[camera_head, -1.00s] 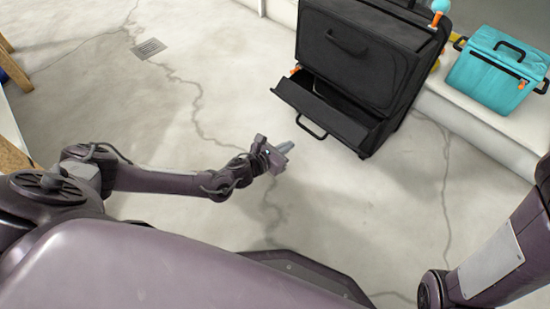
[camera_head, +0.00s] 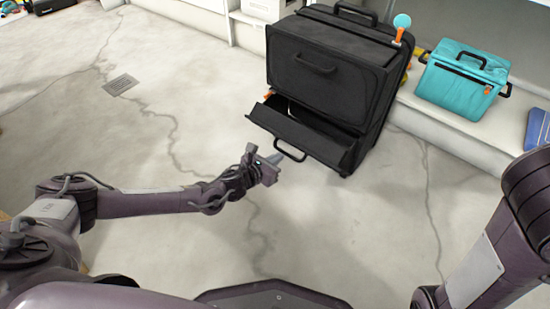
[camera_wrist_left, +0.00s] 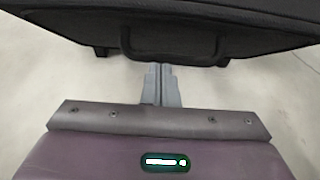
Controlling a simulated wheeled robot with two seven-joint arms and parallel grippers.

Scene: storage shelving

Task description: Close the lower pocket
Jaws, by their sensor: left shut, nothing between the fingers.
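A black suitcase (camera_head: 325,70) stands upright on the floor in the head view. Its lower pocket (camera_head: 305,136) hangs open, tilted out toward me, with a handle (camera_head: 291,152) on its front. My left gripper (camera_head: 273,160) is shut and empty, close in front of the pocket near the handle. In the left wrist view, the shut fingers (camera_wrist_left: 160,82) point at the dark pocket front (camera_wrist_left: 230,35) and its handle (camera_wrist_left: 172,50); I cannot tell whether they touch. My right arm shows at the right edge, but its gripper is out of view.
A teal bag (camera_head: 460,85) sits on the pale ledge (camera_head: 440,114) to the right, with a blue item (camera_head: 538,130) farther right. An orange clip with a light-blue disc (camera_head: 402,22) is at the suitcase's top. The floor (camera_head: 200,110) left of the suitcase is clear.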

